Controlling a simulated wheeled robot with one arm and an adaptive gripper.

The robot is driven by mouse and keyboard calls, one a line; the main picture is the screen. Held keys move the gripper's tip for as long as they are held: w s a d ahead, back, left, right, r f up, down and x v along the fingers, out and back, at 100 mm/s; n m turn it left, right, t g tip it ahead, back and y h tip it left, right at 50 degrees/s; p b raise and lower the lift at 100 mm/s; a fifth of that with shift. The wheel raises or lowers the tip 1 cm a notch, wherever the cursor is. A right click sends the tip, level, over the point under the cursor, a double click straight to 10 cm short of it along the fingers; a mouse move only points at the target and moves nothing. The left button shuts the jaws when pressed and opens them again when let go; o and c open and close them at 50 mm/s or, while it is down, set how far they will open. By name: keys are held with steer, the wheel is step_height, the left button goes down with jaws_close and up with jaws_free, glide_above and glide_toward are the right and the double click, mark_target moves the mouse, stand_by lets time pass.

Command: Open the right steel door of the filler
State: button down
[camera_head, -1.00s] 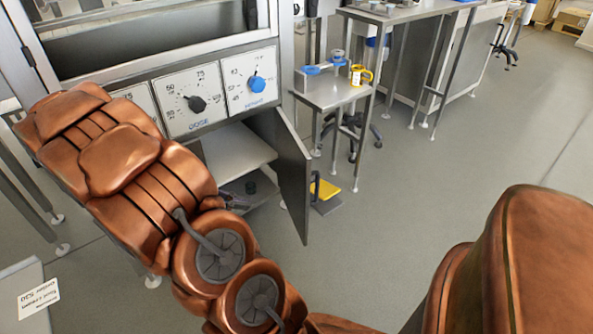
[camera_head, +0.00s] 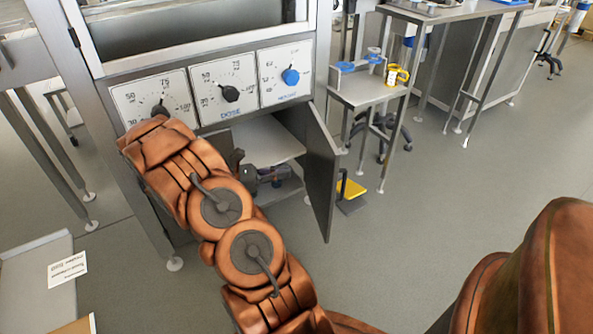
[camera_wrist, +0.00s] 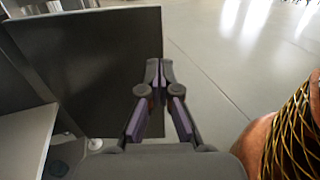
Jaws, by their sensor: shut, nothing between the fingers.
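The right steel door (camera_head: 320,175) of the filler (camera_head: 200,60) stands swung well out from the cabinet front, below the knob panels. In the wrist view, a dark door panel (camera_wrist: 95,65) fills the upper left. My gripper (camera_wrist: 158,72) is shut and empty, its fingertips overlapping the panel's right edge in the picture; I cannot tell whether they touch it. In the head view, my gripper (camera_head: 284,174) is at the cabinet opening, left of the door on its inner side, partly hidden by my arm.
A shelf (camera_head: 262,138) shows inside the open cabinet. Right of the door are a small steel side table (camera_head: 362,92) and a yellow pedal (camera_head: 350,189) on the floor. A grey surface with a label (camera_head: 67,268) is at lower left. Open floor lies right of the door.

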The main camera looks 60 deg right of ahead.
mark_target(334, 164)
steer(key=b+x, duration=0.4)
steer(key=x, duration=0.8)
steer(key=shift+f, duration=0.15)
steer(key=shift+s+d, duration=0.2)
steer(key=shift+d, duration=0.05)
